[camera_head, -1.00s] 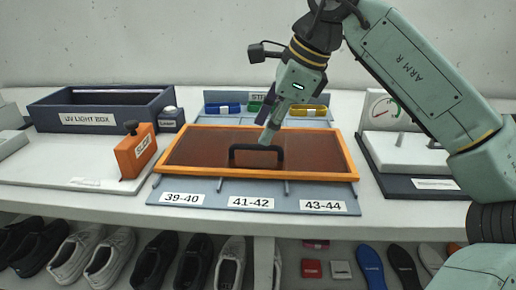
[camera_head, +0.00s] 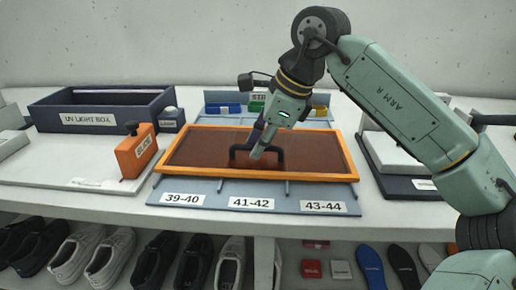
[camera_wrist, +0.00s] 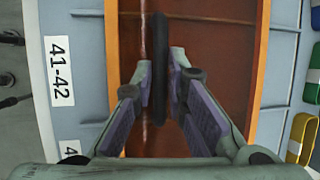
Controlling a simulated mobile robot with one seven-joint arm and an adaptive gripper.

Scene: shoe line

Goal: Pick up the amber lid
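The amber lid (camera_head: 208,149) is a brown, see-through panel in an orange frame with a black arched handle (camera_head: 238,147). It lies flat on a blue-grey rack at the middle of the table. My gripper (camera_head: 256,154) reaches down to the handle from above. In the wrist view, the lid (camera_wrist: 212,45) lies below and its handle (camera_wrist: 162,50) runs between the two fingertips (camera_wrist: 161,85), which sit close against its sides. My gripper appears shut on the handle.
The rack front (camera_head: 220,190) carries size labels. An orange block (camera_head: 136,155) stands on a white board just left of the lid. A blue box (camera_head: 85,107) is at the back left, a white device (camera_head: 398,152) at the right. Shoes (camera_head: 105,257) sit below the table.

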